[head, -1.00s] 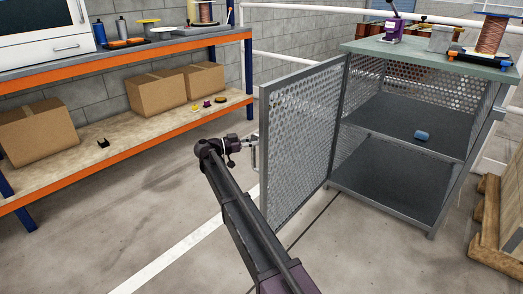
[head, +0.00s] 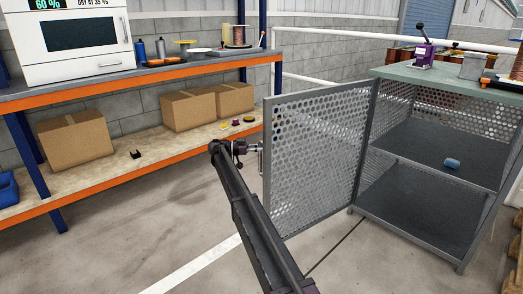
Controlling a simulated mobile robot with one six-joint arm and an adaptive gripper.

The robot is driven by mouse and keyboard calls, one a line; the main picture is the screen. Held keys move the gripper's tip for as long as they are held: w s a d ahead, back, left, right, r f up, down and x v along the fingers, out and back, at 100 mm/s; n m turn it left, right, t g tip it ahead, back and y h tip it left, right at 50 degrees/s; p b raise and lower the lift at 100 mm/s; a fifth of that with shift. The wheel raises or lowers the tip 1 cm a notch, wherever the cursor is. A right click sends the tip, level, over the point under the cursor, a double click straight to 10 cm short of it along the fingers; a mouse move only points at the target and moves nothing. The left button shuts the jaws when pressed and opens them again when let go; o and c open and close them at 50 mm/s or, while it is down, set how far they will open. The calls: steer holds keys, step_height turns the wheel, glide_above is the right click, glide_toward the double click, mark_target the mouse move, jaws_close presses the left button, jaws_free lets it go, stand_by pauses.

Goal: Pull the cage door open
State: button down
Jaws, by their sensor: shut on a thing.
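The cage door (head: 316,160) is a grey perforated metal panel in a frame. It stands swung wide open to the left of the cage (head: 408,190), hinged at the cage's left front post. My gripper (head: 257,148) is shut on the door's handle (head: 261,158) at the door's free left edge. The fingers are small in the head view and the handle is partly hidden by them. Inside the cage a blue cylinder (head: 452,163) lies on the middle shelf.
A shelf rack with orange beams (head: 160,91) stands at the left, holding cardboard boxes (head: 75,139). A purple hand press (head: 424,52) stands on the cage's green top (head: 450,80). A pallet edge shows at the far right. The floor before the cage is clear.

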steer(key=shift+s+a, duration=0.1)
steer(key=c, duration=0.7)
jaws_free()
steer(key=shift+o, duration=0.7)
steer(key=a, duration=0.7)
steer(key=shift+s, duration=0.25)
steer(key=shift+a, duration=0.1)
